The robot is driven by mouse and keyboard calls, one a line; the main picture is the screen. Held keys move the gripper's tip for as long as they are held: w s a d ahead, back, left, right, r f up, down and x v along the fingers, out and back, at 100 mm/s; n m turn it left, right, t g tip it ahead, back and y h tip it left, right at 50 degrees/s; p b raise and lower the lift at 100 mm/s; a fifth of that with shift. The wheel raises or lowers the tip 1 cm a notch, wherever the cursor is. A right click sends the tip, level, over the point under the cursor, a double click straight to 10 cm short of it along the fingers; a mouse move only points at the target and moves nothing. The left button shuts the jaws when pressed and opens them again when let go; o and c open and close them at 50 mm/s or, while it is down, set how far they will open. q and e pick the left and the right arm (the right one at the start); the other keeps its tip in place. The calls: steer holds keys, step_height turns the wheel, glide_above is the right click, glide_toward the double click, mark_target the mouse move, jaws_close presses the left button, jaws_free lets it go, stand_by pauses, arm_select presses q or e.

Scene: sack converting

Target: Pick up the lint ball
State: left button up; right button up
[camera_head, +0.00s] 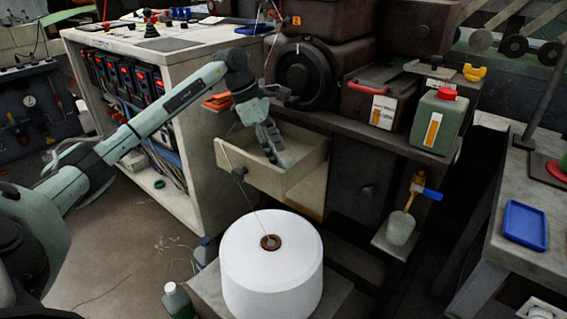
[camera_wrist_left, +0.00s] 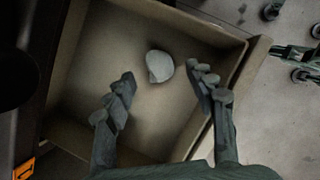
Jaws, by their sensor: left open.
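A pale grey, rounded lint ball (camera_wrist_left: 159,66) lies on the floor of an open drawer in the left wrist view. The drawer (camera_head: 259,179) is cream-coloured and pulled out below the machine in the head view; its rim also shows in the left wrist view (camera_wrist_left: 190,22). My left gripper (camera_head: 270,148) reaches down into the drawer. In the left wrist view its fingers (camera_wrist_left: 165,84) are spread, with the lint ball seen just beyond and between the tips, not gripped. In the head view the gripper largely hides the ball. My right gripper is not in view.
A large white thread cone (camera_head: 270,270) stands in front of the drawer, with a thread rising past the drawer's left side. A green container (camera_head: 437,122) stands on the machine shelf. A blue tray (camera_head: 525,225) lies on the right table. The drawer walls surround the gripper closely.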

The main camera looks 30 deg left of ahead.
arm_select(q)
steer(key=shift+x, duration=1.2)
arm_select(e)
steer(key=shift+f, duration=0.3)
arm_select(q)
steer(key=shift+c, duration=0.6)
steer(key=c, duration=0.6)
steer(key=shift+c, duration=0.2)
steer(key=shift+r, duration=0.2)
